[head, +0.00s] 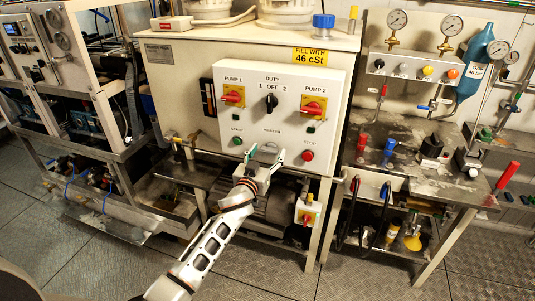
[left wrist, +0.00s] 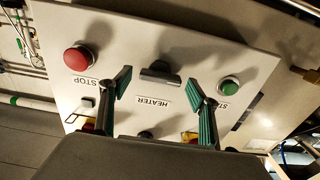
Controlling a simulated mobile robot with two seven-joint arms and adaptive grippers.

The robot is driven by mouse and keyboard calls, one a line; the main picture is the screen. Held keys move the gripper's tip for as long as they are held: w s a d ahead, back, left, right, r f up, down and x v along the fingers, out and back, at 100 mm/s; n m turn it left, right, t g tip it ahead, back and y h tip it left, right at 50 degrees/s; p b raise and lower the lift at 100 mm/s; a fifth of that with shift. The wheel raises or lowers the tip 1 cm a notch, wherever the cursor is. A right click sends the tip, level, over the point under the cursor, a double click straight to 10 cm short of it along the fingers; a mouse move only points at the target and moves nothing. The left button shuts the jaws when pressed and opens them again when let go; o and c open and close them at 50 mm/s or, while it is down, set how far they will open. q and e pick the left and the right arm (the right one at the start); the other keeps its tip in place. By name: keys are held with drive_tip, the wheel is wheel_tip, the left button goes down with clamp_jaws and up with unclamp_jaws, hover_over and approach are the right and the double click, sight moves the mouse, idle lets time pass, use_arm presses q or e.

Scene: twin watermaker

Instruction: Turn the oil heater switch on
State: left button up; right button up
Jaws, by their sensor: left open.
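The white control panel (head: 292,90) on the front of the oil unit carries the HEATER label (head: 272,130). The black heater switch (left wrist: 160,74) shows in the left wrist view, which looks at the panel upside down, with its handle roughly crosswise. In the head view the switch is small and hard to make out near my fingertips. My left gripper (head: 266,154) is open in front of the panel's lower middle. In the left wrist view its two green-padded fingers (left wrist: 160,82) spread to either side of the switch, holding nothing. Whether they touch the panel cannot be told.
The green START button (left wrist: 230,87) and red STOP button (left wrist: 81,58) flank the switch. Red-yellow pump switches (head: 232,96) and the black duty switch (head: 271,102) sit higher. A small red-yellow switch box (head: 307,215) is below right. A gauge bench (head: 440,165) stands right.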

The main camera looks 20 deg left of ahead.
use_arm(q)
drive_tip(key=shift+w, duration=0.25)
drive_tip(key=c, duration=1.1)
